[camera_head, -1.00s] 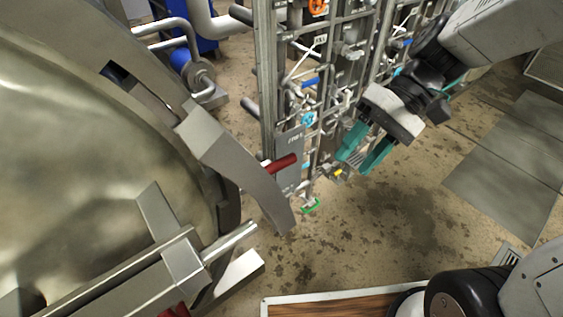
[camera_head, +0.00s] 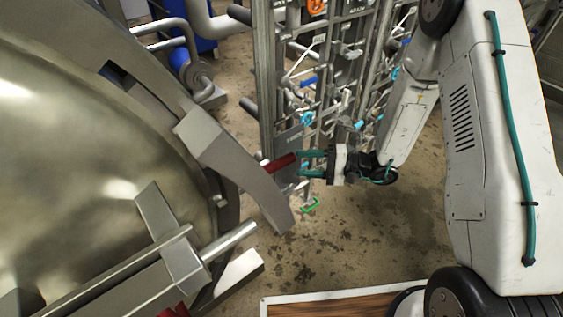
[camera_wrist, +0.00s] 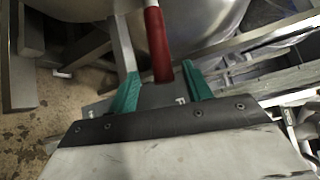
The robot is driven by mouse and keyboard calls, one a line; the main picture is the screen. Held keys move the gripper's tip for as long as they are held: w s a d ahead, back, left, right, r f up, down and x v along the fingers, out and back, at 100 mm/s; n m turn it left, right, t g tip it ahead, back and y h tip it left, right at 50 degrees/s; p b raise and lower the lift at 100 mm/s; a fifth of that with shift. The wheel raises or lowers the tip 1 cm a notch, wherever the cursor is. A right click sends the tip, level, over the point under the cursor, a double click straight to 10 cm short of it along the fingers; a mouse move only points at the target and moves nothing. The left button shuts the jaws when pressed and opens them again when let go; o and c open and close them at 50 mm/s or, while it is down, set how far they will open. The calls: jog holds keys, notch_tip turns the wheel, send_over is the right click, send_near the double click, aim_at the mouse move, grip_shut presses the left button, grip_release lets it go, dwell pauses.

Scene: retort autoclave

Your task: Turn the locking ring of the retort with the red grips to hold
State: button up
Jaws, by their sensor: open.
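The retort's domed metal door (camera_head: 75,140) fills the left of the head view, with the grey locking ring (camera_head: 75,38) around its edge. A red grip (camera_head: 279,162) sticks out to the right from behind a curved grey arm at the ring. Another red part (camera_head: 176,311) shows at the bottom edge. My gripper (camera_head: 301,164) is open, its teal fingers pointing left at the free end of the red grip. In the wrist view the red grip (camera_wrist: 158,45) points down between the spread fingertips (camera_wrist: 160,73). I cannot tell whether they touch it.
A pipe rack with valves and coloured handles (camera_head: 310,90) stands close behind my gripper. Metal bars (camera_head: 180,260) cross the door's lower front. A wood-topped, white-edged surface (camera_head: 330,305) lies at the bottom. Open stained floor (camera_head: 350,240) lies below my gripper.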

aim_at(289, 163)
jog(key=x, duration=0.7)
jog(key=shift+a, duration=0.2)
grip_shut()
